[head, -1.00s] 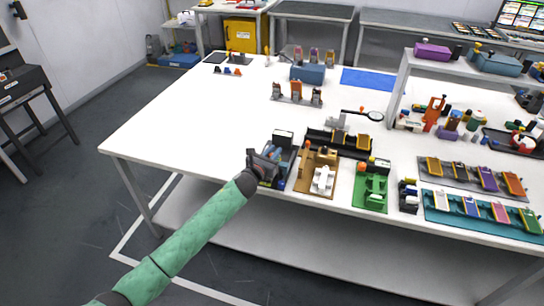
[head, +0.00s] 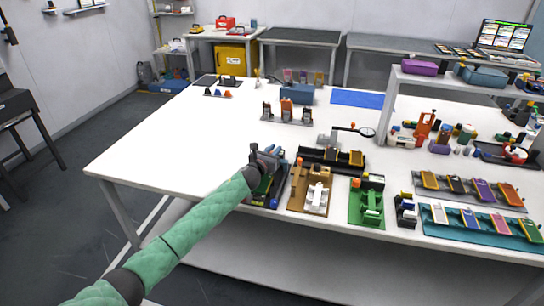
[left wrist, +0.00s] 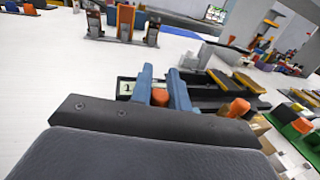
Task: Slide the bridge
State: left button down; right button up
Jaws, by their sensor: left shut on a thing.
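My left gripper (head: 268,158) is over the far part of a narrow dark fixture with blue along its side (head: 272,196), near the front edge of the white table. In the left wrist view its two blue fingers (left wrist: 163,88) are closed around a small orange knob (left wrist: 160,97). A black part with a pale green label (left wrist: 126,88) shows just beyond the fingers. The bridge itself cannot be made out clearly; my gripper and arm hide much of the fixture. My right gripper is not in view.
A tan fixture with a white part (head: 317,197) stands close on the right, then a green fixture (head: 367,208). A black tray (head: 322,161) lies behind them. The white table (head: 170,145) is clear to the left.

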pick_arm(q)
jog(key=shift+w+r, duration=0.15)
